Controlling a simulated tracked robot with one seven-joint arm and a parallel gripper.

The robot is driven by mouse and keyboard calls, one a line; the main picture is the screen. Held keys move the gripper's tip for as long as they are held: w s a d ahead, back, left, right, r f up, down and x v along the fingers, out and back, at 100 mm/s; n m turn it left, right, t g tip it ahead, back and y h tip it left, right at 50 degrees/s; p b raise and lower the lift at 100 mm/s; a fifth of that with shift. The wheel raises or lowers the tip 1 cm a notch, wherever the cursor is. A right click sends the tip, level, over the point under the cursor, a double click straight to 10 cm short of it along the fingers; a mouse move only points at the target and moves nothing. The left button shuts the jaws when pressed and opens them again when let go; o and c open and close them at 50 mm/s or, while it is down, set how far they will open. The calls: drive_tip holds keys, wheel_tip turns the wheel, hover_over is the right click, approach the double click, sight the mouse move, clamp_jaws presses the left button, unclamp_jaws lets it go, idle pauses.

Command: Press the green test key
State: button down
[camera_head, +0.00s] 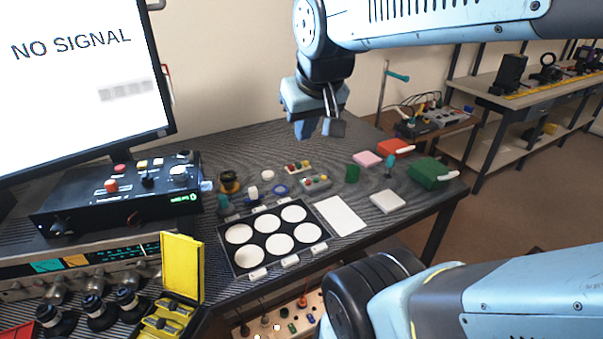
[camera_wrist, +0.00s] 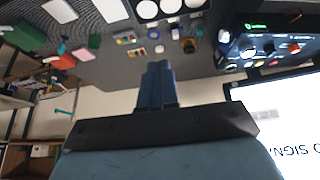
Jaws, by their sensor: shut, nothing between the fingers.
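Two small key boxes lie mid-bench in the head view. The nearer grey key box (camera_head: 315,183) has small coloured keys on top; the farther pale key box (camera_head: 299,167) has red, yellow and greenish keys. Which key is the green test key I cannot tell at this size. Both boxes show in the wrist view, where the picture is upside down: one key box (camera_wrist: 125,39) and another key box (camera_wrist: 137,52). My gripper (camera_head: 320,130) hangs above the back of the bench, well clear of the boxes. Its fingers (camera_wrist: 158,70) are shut and empty.
A black control box (camera_head: 120,195) with knobs stands left, below a monitor (camera_head: 80,75) reading "NO SIGNAL". A tray with white discs (camera_head: 225,255) lies in front. A green block (camera_head: 352,173), pink block (camera_head: 367,159) and green case (camera_head: 430,173) are to the right.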

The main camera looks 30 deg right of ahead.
drive_tip(key=w+d+f+m+h, duration=0.1)
drive_tip(key=w+d+f, duration=0.25)
drive_tip(key=w, duration=0.55)
drive_tip(key=m+t+y, duration=0.3)
drive_tip(key=m+t, duration=0.1)
drive_tip(key=m, duration=0.2)
hover_over(318, 180)
wheel_tip(318, 180, down, 23)
drive_tip(key=shift+f, duration=4.45)
drive_tip(key=shift+f, duration=0.15)
drive_tip(key=shift+f, duration=0.2)
